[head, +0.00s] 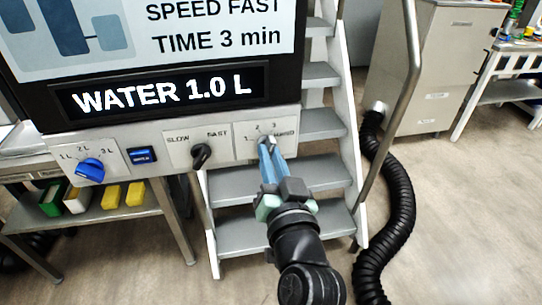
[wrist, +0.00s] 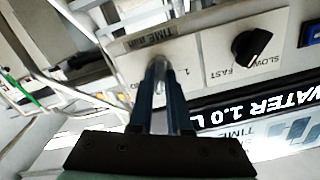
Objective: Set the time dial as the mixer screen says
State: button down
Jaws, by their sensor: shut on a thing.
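The mixer screen (head: 190,40) reads SPEED FAST, TIME 3 min, with WATER 1.0 L below. In the wrist view, the time dial (wrist: 160,63) shows between the fingertips (wrist: 158,72), below the TIME min label. The fingers cover part of the dial, so I cannot tell which mark it points at.
The black speed dial (head: 201,155), blue switch (head: 141,156) and blue water dial (head: 90,170) sit left on the same panel. Grey steps (head: 280,178) with a handrail stand behind my gripper. A black hose (head: 398,195) lies on the floor at right.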

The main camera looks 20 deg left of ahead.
jog(key=c, duration=0.9)
grip_release()
jog(key=shift+o, duration=0.2)
jog(key=b+v, duration=0.1)
jog(key=v, duration=1.2)
jog(key=shift+b, duration=0.4)
